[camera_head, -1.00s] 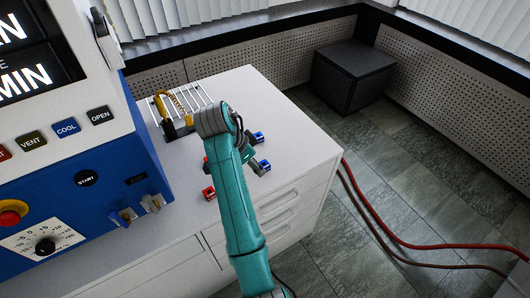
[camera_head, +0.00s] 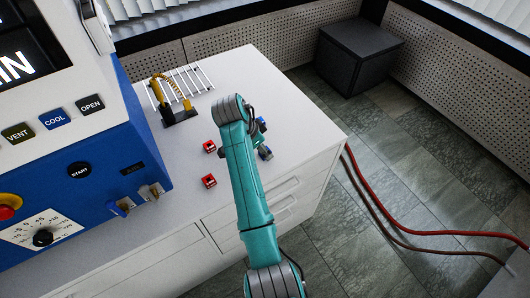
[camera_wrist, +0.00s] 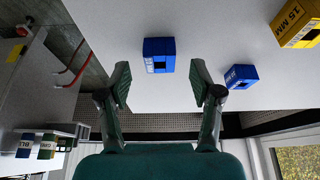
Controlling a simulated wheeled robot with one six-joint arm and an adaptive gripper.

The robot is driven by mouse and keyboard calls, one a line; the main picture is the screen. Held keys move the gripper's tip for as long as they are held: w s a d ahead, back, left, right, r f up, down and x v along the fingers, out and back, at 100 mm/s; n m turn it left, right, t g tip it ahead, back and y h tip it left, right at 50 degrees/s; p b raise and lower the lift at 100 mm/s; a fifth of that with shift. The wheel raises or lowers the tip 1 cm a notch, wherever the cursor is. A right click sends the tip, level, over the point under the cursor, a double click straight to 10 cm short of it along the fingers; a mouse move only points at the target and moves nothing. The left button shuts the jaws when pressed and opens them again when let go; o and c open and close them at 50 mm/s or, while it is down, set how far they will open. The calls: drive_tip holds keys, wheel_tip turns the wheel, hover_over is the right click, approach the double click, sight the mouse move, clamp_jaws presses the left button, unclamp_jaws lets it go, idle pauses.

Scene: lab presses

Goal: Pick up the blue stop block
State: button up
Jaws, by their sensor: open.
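In the wrist view a blue block (camera_wrist: 159,55) with white lettering sits on the white top, just beyond and between my fingertips. My gripper (camera_wrist: 160,80) is open and empty, with one finger on each side of the picture's middle. A second blue block (camera_wrist: 241,76) lies to the right, beyond the right finger. My arm hides most of the gripper there.
Two red blocks (camera_head: 209,146) (camera_head: 208,181) stand left of my arm. A yellow block (camera_wrist: 298,24) is at the wrist view's upper right. A yellow-handled tool (camera_head: 170,92) and a wire rack (camera_head: 190,80) are at the back. The blue press (camera_head: 110,150) stands left.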

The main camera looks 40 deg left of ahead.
drive_tip(key=shift+x, duration=1.15)
clamp_jaws()
